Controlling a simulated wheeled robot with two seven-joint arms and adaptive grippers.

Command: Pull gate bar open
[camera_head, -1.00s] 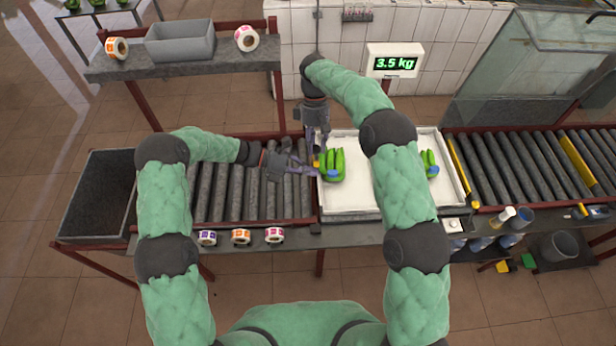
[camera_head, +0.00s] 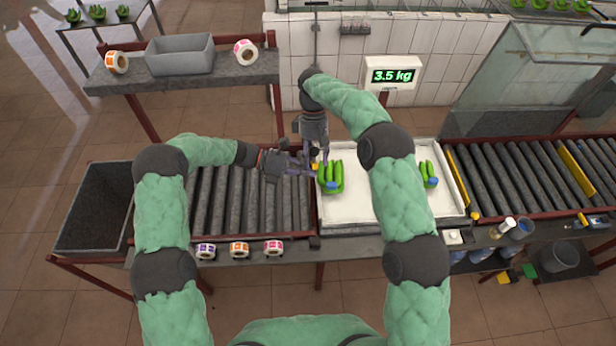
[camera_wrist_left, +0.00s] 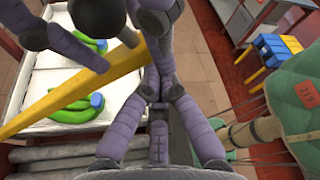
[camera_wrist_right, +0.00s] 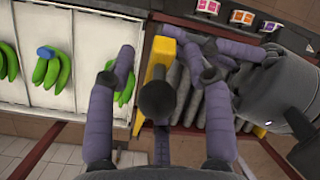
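The yellow gate bar runs along the left edge of the white tray; in the head view only a small end (camera_head: 315,166) shows by my grippers. It crosses the left wrist view (camera_wrist_left: 75,87) and stands upright in the right wrist view (camera_wrist_right: 157,65). A dark round knob (camera_wrist_right: 157,99) shows at the bar. My right gripper (camera_wrist_right: 156,57) is open over the bar, its fingers spread on either side of the knob. My left gripper (camera_wrist_left: 163,40) has its fingers drawn together beside the bar, on the roller side; I see nothing clearly held.
Green bananas (camera_head: 331,178) lie on the white tray (camera_head: 350,217) close to the grippers, with another bunch (camera_head: 428,174) further right. Rollers (camera_head: 236,205) lie left of the bar. A scale display (camera_head: 392,75) stands behind, and label rolls (camera_head: 239,249) sit in front.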

